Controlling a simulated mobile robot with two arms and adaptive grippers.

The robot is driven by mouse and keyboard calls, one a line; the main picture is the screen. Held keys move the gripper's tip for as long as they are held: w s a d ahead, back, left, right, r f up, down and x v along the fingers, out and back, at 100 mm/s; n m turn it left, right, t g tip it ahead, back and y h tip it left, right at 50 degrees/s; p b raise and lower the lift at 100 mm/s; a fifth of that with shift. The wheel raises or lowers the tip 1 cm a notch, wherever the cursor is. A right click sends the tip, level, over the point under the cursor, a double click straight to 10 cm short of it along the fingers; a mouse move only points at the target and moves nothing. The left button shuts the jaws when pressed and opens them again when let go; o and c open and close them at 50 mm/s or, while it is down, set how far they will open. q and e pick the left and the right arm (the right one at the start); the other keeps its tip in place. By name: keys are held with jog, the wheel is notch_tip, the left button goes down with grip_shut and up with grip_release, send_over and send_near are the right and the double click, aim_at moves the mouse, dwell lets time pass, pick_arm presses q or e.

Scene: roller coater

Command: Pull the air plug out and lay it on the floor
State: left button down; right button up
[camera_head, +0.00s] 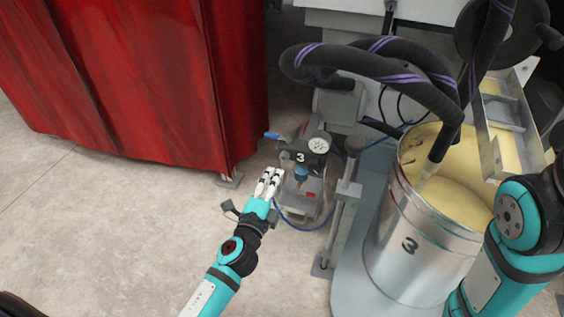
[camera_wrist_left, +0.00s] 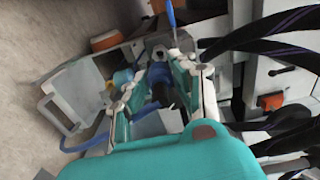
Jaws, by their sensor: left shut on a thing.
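The air unit (camera_head: 305,172), marked 3, stands low by the machine, with a round gauge (camera_head: 319,142) and a blue-handled lever (camera_head: 277,136). My left gripper (camera_head: 270,180) is at its left side, its fingers closed on the air plug, which they hide in the head view. In the left wrist view the dark plug (camera_wrist_left: 166,94) shows between the fingers of the left gripper (camera_wrist_left: 150,80), in front of the unit. A blue hose (camera_head: 290,222) loops below the gripper. I cannot tell whether the plug is still seated. My right gripper is out of view.
A red curtain (camera_head: 150,80) hangs at the left. A metal drum (camera_head: 402,235) marked 3 and thick black hoses (camera_head: 385,65) fill the right. A grey post (camera_head: 339,225) stands right of the unit. Bare floor (camera_head: 110,230) is free at lower left.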

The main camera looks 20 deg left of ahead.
pick_arm(q)
jog(key=shift+s, duration=0.2)
dwell(0.3)
jog(key=s, duration=0.3)
jog(key=shift+a, duration=0.1)
dwell(0.7)
